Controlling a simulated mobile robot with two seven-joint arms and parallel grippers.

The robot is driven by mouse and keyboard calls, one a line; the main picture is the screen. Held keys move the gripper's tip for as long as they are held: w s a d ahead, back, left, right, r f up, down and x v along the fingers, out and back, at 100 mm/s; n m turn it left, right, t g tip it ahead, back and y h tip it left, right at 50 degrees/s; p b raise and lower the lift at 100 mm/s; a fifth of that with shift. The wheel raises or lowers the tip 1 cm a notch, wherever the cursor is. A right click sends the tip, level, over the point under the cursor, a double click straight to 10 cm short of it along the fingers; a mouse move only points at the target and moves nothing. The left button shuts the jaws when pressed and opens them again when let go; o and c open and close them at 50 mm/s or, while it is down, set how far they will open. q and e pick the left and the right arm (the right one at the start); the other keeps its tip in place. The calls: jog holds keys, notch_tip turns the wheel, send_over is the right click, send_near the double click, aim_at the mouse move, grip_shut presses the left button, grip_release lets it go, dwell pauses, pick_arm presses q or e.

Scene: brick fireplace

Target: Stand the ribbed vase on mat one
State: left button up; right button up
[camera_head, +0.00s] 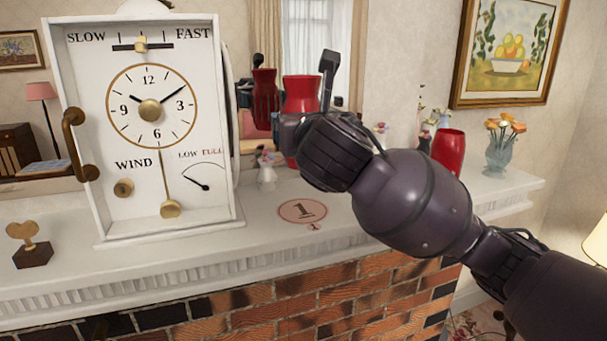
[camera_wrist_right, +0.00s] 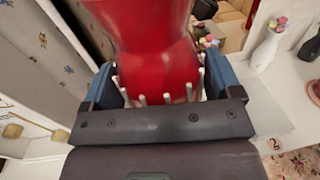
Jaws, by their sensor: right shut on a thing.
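My right gripper (camera_head: 308,125) is shut on a red vase (camera_head: 300,94) with a narrowed waist. The vase is roughly upright above the mantel, behind mat one; my gripper hides part of its lower body. In the right wrist view the same vase (camera_wrist_right: 155,50) sits between the two fingers. Mat one (camera_head: 303,211) is a pink disc marked 1, lying bare on the mantel in front of the vase. A second red vase (camera_head: 449,150) stands farther right, partly behind my arm. My left gripper is not in view.
A large white clock (camera_head: 152,120) stands left of the mat. A small white bud vase (camera_head: 267,175) with flowers is close behind the mat. A glass vase of orange flowers (camera_head: 502,150) stands at the right. A mirror behind reflects the held vase.

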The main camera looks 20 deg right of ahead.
jog(key=shift+f, duration=4.45)
jog(key=shift+f, duration=0.15)
jog(key=o, duration=1)
